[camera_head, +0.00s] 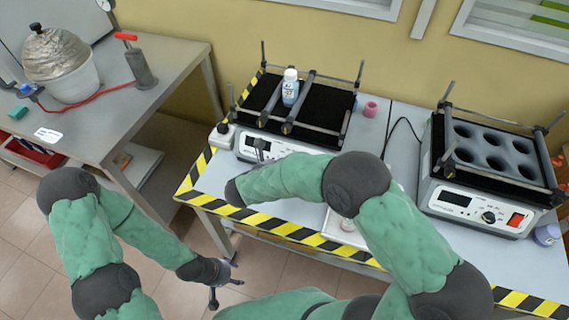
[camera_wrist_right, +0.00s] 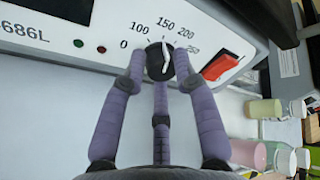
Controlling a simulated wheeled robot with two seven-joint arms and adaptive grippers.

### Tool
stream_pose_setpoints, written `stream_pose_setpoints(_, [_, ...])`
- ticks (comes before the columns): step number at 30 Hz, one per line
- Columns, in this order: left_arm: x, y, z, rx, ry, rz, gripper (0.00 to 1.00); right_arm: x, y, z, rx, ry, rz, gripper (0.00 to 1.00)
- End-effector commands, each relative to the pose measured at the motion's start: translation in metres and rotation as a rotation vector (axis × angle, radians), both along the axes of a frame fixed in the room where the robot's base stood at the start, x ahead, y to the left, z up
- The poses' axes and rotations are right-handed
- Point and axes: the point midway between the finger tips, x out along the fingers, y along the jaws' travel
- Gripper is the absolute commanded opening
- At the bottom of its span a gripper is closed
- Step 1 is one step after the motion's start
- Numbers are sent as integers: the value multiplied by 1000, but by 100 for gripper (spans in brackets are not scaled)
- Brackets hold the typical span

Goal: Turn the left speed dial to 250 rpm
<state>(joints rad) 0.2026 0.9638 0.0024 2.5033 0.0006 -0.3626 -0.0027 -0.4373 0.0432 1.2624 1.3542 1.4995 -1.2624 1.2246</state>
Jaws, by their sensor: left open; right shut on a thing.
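The left shaker (camera_head: 246,152) stands on the table with a black platform; my right arm hides most of its front in the head view. In the right wrist view, its white panel (camera_wrist_right: 110,25) shows a scale of 0, 100, 150, 200 and 250 around the black speed dial (camera_wrist_right: 153,62). The dial's white pointer points up, near the 150 mark. My right gripper (camera_wrist_right: 158,72) has its purple fingers closed around the dial. My left gripper (camera_head: 221,285) hangs open and empty in front of the table's front edge.
A second shaker (camera_head: 478,205) stands at the right. A red switch (camera_wrist_right: 220,66) sits right of the dial. A side bench (camera_head: 110,95) is at the left.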

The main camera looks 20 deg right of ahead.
Motion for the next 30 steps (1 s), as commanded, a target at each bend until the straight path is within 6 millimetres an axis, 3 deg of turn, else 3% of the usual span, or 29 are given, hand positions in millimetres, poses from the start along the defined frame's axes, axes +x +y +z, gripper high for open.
stream_pose_setpoints(14, [0,0,-9,0,0,0,56,0,-2,2,332,-225,-213,0])
stream_pose_setpoints(30, [0,0,-35,0,0,0,56,0,-5,2,693,-469,-444,0])
